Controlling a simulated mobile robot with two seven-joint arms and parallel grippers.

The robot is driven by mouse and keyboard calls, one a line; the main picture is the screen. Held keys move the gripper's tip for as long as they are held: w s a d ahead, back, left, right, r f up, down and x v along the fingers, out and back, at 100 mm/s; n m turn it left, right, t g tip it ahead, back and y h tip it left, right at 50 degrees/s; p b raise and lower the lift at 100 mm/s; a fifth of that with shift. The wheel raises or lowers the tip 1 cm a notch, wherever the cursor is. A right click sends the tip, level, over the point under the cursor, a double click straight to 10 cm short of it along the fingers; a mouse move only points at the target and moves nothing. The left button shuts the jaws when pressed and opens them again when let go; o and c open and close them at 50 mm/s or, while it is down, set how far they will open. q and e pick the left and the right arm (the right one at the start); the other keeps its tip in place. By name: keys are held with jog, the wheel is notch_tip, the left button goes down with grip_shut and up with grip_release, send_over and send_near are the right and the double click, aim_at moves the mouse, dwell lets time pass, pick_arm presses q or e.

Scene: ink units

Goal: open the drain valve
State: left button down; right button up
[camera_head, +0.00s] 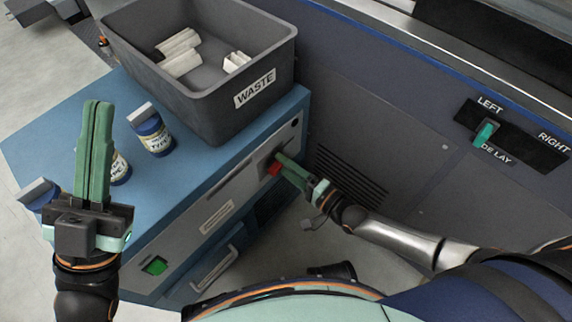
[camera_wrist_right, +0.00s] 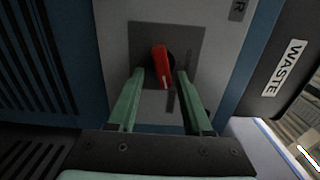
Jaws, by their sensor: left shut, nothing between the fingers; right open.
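The drain valve has a red handle (camera_head: 274,168) on a dark plate on the front face of the blue cabinet, near its right end. In the right wrist view the red handle (camera_wrist_right: 161,66) stands between the fingertips of my right gripper (camera_wrist_right: 157,80). My right gripper (camera_head: 283,164) is open at the valve, one finger on each side of the handle, with gaps visible. My left gripper (camera_head: 98,108) is shut and empty, pointing up in front of the left part of the cabinet top, and hides part of a bottle.
A grey WASTE bin (camera_head: 210,105) with white pieces in it stands on the blue cabinet (camera_head: 75,118). Bottles (camera_head: 151,135) stand near my left gripper. A green indicator (camera_head: 155,265) is low on the cabinet front. A LEFT/RIGHT switch (camera_head: 485,132) is on the dark wall panel at right.

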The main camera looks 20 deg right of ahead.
jog(key=p+v, duration=0.2)
jog(key=v, duration=0.5)
jog(key=shift+s+d, duration=0.15)
jog(key=shift+s, duration=0.05)
jog(key=shift+o, duration=0.2)
